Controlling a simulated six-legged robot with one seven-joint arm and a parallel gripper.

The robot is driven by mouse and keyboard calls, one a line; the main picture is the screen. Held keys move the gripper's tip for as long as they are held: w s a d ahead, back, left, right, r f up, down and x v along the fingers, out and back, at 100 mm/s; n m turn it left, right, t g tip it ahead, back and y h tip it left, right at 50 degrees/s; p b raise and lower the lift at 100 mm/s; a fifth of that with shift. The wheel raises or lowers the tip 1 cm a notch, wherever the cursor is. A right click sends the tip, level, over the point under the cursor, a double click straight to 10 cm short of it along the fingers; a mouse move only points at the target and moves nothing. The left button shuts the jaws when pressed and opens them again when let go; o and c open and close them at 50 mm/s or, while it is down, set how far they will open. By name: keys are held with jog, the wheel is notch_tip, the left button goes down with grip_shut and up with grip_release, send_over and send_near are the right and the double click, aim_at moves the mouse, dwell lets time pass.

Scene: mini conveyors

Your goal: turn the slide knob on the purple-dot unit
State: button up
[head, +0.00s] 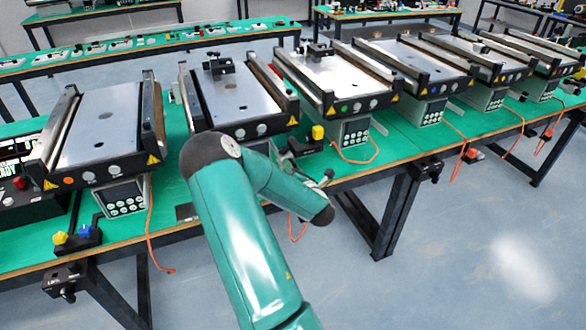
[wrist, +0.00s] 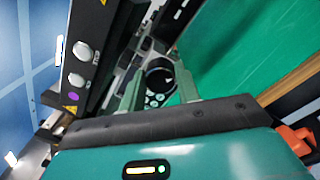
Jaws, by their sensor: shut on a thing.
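The purple-dot unit shows in the wrist view with its purple dot (wrist: 73,97) on a dark front panel. Two pale round knobs (wrist: 83,51) sit beside the dot, in line with it. My gripper (wrist: 160,88) has its two fingers closed around a dark round knob (wrist: 158,75), which looks like the slide knob. The fingers hide part of it. In the head view the unit (head: 240,98) is the second from the left; my arm covers the left of its front, and its dot is hidden. My fingers are not clearly seen there.
An orange-dot unit (head: 100,125) stands to the left and a green-dot unit (head: 335,80) to the right. A yellow knob (head: 318,132) stands near the bench edge. Orange cables hang below the green bench. The blue floor in front is clear.

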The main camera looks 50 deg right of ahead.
jog(key=shift+w+r+n, duration=0.1)
jog(key=shift+w+n, duration=0.1)
jog(key=shift+n, duration=0.1)
jog(key=o, duration=1)
jog(key=shift+c, duration=0.2)
jog(key=shift+s, duration=0.15)
jog(key=v, duration=1.3)
jog(key=shift+s+a, duration=0.2)
jog(key=shift+s, duration=0.1)
jog(key=shift+w, duration=0.1)
